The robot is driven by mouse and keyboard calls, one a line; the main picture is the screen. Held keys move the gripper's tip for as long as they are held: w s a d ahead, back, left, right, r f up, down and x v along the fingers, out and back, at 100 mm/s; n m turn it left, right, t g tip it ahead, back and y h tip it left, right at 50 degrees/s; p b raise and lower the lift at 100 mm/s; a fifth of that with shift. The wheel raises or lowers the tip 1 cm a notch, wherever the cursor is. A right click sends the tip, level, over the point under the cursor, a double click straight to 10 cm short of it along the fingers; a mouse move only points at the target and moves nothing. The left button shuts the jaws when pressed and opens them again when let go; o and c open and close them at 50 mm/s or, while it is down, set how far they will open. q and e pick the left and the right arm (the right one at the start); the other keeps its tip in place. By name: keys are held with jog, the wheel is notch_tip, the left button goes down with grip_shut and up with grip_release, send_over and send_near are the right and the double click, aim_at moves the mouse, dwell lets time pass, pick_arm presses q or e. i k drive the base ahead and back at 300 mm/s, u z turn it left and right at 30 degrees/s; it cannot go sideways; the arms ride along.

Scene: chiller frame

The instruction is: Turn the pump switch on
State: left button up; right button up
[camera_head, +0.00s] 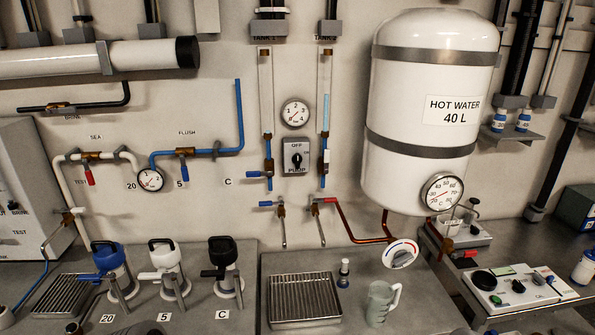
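The pump switch (297,157) is a grey box on the back wall with a black rotary knob. Above the knob it is marked OFF, and below it PUMP. The knob's pointer is too small to read with certainty. The switch sits between the two tank sight tubes, under a round gauge (295,113). Nothing covers it. Neither of my grippers shows in the head view.
A blue-handled valve (268,204) and a red-handled valve (324,201) stick out below the switch. A white hot water tank (420,100) bulges out at right. A drip grate (303,299), a grey jug (380,302) and several filter housings stand on the counter below.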

aim_at(296, 159)
jog(key=u, duration=0.05)
jog(key=k, duration=0.25)
jog(key=z, duration=1.1)
jog(key=i, duration=0.75)
jog(key=u, duration=1.85)
